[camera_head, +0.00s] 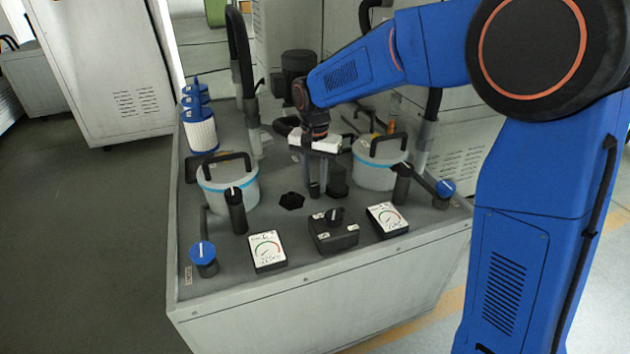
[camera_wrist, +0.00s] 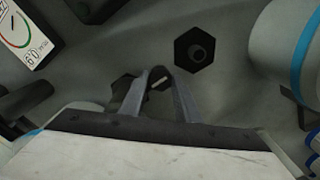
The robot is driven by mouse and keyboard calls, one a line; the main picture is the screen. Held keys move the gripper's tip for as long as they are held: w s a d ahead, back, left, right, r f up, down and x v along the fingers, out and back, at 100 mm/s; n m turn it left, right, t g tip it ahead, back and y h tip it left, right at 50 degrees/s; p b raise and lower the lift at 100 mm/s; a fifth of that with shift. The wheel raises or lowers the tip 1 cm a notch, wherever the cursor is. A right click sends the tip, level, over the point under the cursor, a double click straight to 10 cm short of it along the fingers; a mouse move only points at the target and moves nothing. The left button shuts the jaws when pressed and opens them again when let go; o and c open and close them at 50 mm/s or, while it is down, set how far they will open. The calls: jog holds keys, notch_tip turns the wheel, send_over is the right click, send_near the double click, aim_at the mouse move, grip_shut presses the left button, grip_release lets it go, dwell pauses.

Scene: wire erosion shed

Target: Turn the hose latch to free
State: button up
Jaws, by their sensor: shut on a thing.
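My gripper (camera_head: 314,190) reaches down to the grey bench top between two white canisters. In the wrist view its two grey fingers (camera_wrist: 162,75) close around a small dark piece (camera_wrist: 158,88) with a light mark on it, which I take to be the hose latch. The fingers hide much of it, and its turn angle is hard to tell. A dark hexagonal fitting (camera_wrist: 123,87) shows partly beside the fingers. A separate hexagonal socket (camera_wrist: 195,49) lies nearby, empty of the gripper; it also shows in the head view (camera_head: 291,201).
The left canister (camera_head: 226,192) and right canister (camera_head: 378,172) have black handles. In front stand a rotary switch (camera_head: 333,232), a left gauge (camera_head: 267,252), a right gauge (camera_head: 387,219) and a blue knob (camera_head: 202,254). Filters (camera_head: 200,128) and upright hoses (camera_head: 243,60) stand behind.

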aim_at(315, 186)
jog(key=n, duration=0.4)
jog(key=shift+n, duration=0.3)
jog(key=n, duration=0.9)
jog(key=shift+n, duration=1.8)
jog(key=o, duration=1)
jog(key=shift+o, duration=0.2)
jog(key=shift+r, duration=0.15)
notch_tip(315, 186, up, 17)
